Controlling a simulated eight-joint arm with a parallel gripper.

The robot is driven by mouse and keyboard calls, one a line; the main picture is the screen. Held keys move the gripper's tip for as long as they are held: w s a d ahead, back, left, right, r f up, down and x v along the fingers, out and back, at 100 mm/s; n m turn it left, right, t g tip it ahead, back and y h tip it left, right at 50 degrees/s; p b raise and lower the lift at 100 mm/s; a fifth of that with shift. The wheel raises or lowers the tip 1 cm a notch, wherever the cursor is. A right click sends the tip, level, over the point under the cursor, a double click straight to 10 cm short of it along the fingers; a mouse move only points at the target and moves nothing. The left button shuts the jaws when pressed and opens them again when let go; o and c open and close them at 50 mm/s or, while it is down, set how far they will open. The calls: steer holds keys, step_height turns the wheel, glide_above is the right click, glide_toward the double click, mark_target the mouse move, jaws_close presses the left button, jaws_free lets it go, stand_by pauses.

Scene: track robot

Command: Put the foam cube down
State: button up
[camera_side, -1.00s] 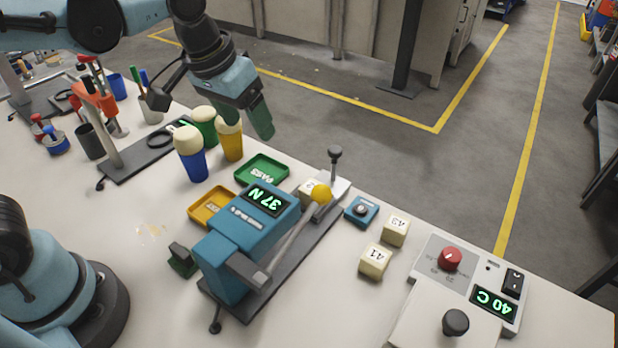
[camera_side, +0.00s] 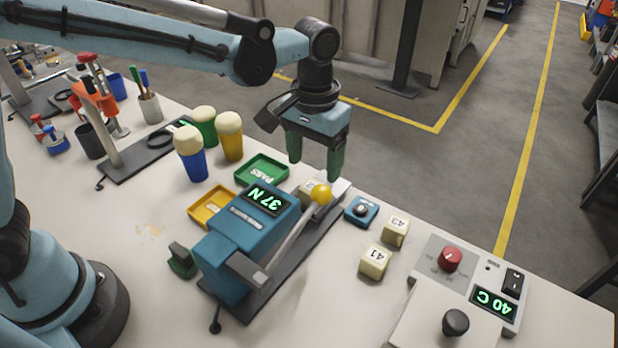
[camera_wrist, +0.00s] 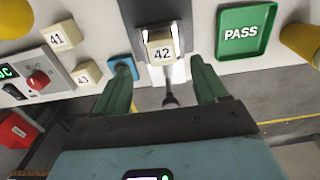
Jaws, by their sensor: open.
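The foam cube marked 42 (camera_side: 307,187) sits in the blue tester (camera_side: 238,238) that reads 37 N, partly hidden behind the tester's body and the yellow lever knob. My gripper (camera_side: 314,168) has two green fingers pointing down, spread apart and empty, above the cube's end of the tester. Two more foam cubes, 41 (camera_side: 374,262) and 43 (camera_side: 396,231), rest on the table to the right.
A green PASS tray (camera_side: 262,171) and a yellow tray (camera_side: 211,207) lie left of the tester. Capped blue, green and yellow bottles stand behind them. A small blue button box (camera_side: 361,211) and a 40 C control unit (camera_side: 470,280) are to the right.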

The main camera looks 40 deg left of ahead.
mark_target(312, 186)
steer(key=shift+a+f, duration=0.15)
steer(key=shift+f, duration=3.4)
steer(key=shift+c, duration=0.4)
steer(key=c, duration=1)
steer(key=shift+r, duration=0.1)
steer(key=shift+c, duration=0.2)
